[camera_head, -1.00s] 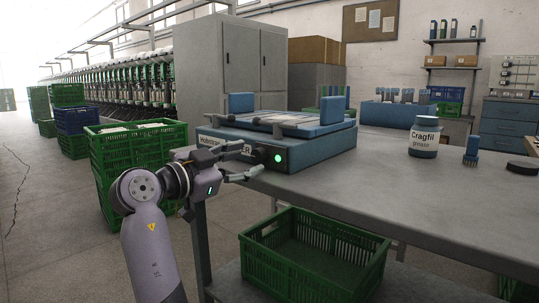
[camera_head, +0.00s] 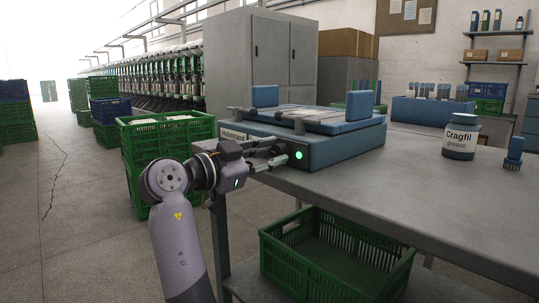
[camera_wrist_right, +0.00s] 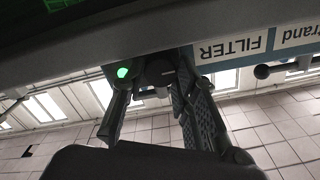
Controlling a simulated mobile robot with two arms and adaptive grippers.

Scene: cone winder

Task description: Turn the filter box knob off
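The filter box (camera_head: 340,151) is a blue box with a white label, on the near left corner of the grey bench. A green light (camera_head: 299,155) glows on its front; it also shows in the right wrist view (camera_wrist_right: 122,73). The dark round knob (camera_wrist_right: 160,70) sits beside the light. My right gripper (camera_head: 277,151) is at the box front. In the right wrist view its open fingers (camera_wrist_right: 157,88) stand on both sides of the knob, with gaps visible. In the head view the fingers largely hide the knob. My left gripper is out of view.
The grey bench (camera_head: 400,190) has free room to the right, with a grease jar (camera_head: 461,143) and a blue brush (camera_head: 513,153). A green crate (camera_head: 335,262) sits on the shelf below. Green crates (camera_head: 165,135) stand on the floor behind my right arm.

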